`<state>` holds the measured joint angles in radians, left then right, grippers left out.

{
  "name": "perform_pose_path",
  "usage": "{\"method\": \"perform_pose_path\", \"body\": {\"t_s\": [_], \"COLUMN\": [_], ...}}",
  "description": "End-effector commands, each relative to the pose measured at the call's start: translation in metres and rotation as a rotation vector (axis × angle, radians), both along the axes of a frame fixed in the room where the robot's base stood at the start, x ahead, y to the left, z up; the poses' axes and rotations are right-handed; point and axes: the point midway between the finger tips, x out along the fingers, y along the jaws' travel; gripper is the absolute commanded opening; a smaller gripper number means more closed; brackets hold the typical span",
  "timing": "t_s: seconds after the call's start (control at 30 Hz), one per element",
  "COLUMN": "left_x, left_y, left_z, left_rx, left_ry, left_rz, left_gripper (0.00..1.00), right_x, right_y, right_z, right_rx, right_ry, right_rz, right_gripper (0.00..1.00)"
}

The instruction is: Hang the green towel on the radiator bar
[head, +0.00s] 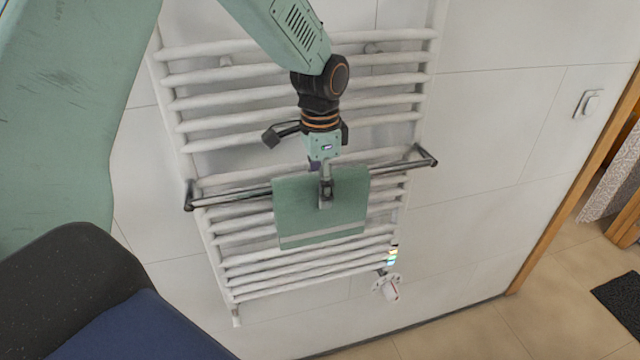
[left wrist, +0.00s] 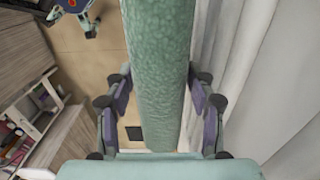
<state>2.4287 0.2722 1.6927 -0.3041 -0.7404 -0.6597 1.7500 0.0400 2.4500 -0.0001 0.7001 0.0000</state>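The green towel (head: 296,219) hangs at the black radiator bar (head: 240,199), near its middle, and covers that stretch of it. My left gripper (head: 325,193) is at the towel's top centre, pointing down, with one finger in front of the cloth. In the left wrist view, the towel's rounded top (left wrist: 157,75) runs between the two spread fingers (left wrist: 159,95). The fingers stand wide apart, one on each side of the towel, close to it. The towel's back side is hidden. My right gripper is not in view.
The white radiator (head: 215,128) is fixed to a tiled wall, with several rails above and below the bar. A valve (head: 387,287) sits at its lower right. A light switch (head: 587,104) and a wooden door frame (head: 570,190) are at the right.

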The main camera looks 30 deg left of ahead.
Motion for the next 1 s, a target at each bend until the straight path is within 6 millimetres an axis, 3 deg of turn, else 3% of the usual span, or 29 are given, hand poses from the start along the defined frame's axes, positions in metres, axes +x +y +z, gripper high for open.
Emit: {"method": "perform_pose_path", "body": {"t_s": [0.13, 0.53, 1.0], "left_x": [0.000, 0.000, 0.000], "left_y": [0.000, 0.000, 0.001], "left_z": [0.000, 0.006, 0.094], "left_rx": [0.000, 0.000, 0.000], "left_ry": [0.000, 0.000, -0.003], "left_rz": [0.000, 0.000, 0.000], "left_gripper": [0.71, 0.71, 0.71], "right_x": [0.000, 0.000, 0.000], "right_y": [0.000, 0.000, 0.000], "right_z": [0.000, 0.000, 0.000], "right_rx": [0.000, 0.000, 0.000], "right_ry": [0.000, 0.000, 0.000], "right_rz": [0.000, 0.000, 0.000], "right_gripper": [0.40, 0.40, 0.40]}}
